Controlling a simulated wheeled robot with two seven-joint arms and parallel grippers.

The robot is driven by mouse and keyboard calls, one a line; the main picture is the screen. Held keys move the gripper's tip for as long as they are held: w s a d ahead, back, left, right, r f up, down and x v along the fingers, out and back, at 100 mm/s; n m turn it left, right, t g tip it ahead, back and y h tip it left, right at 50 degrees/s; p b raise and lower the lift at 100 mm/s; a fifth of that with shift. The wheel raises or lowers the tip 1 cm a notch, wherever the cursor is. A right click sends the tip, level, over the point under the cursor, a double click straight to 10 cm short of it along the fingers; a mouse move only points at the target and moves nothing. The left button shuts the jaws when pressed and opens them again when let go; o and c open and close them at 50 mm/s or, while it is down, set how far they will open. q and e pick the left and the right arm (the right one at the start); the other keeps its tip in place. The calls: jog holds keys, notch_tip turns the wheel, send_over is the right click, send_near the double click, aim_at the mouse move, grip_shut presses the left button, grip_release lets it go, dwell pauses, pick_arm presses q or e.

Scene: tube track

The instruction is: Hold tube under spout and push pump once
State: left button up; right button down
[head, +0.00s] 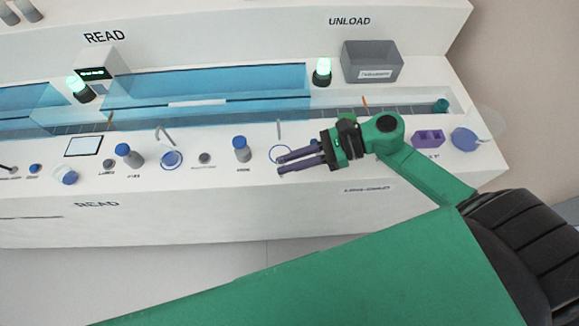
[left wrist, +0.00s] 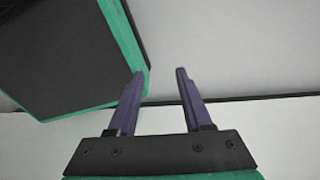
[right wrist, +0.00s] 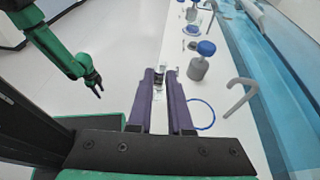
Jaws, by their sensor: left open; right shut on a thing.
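My right gripper (head: 302,158) reaches over the counter's front strip from the right. In the right wrist view its purple fingers (right wrist: 160,78) are shut on a small clear tube (right wrist: 158,92) with a dark top end. I cannot make out the tube in the head view. A thin hooked spout (head: 279,131) stands behind the fingertips, above a blue ring (head: 272,153) on the counter; the spout (right wrist: 240,93) is right of the fingers in the right wrist view. The tube is beside the spout, apart from it. My left gripper (left wrist: 158,72) is open and empty, away from the counter items. I cannot tell which part is the pump.
A blue-capped bottle (head: 241,149) stands left of the right gripper, with a small grey knob (head: 204,158) beyond. Another hooked spout (head: 165,136) is farther left. A purple rack (head: 429,138) and blue disc (head: 465,139) lie to the right. Blue clear covers (head: 210,92) run behind.

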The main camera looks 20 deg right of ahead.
jog(key=w, duration=0.1)
jog(key=w+f+b, duration=0.1)
jog(key=w, duration=0.1)
jog(key=shift+w+d+f+b, duration=0.25)
jog(key=shift+d+f+b, duration=0.15)
jog(key=shift+w+d+f+b, duration=0.1)
jog(key=shift+w+f+b, duration=0.05)
jog(key=shift+w+b, duration=0.2)
jog(key=shift+w+d+f+b, duration=0.1)
jog(key=shift+w+d+b, duration=0.05)
jog(key=shift+w+b, duration=0.5)
jog(key=shift+w, duration=0.1)
pick_arm(q)
jog(key=f, duration=0.1)
jog(key=w+f, duration=0.1)
jog(key=f, duration=0.2)
jog(key=shift+w+f, duration=0.25)
jog(key=shift+w, duration=0.15)
pick_arm(e)
jog(key=shift+r, duration=0.2)
pick_arm(q)
jog(key=shift+s, duration=0.1)
pick_arm(e)
jog(key=shift+w+d+f+b, duration=0.15)
jog(key=shift+w+b, duration=0.05)
jog(key=shift+b, duration=0.55)
pick_arm(q)
jog(key=shift+f, duration=0.6)
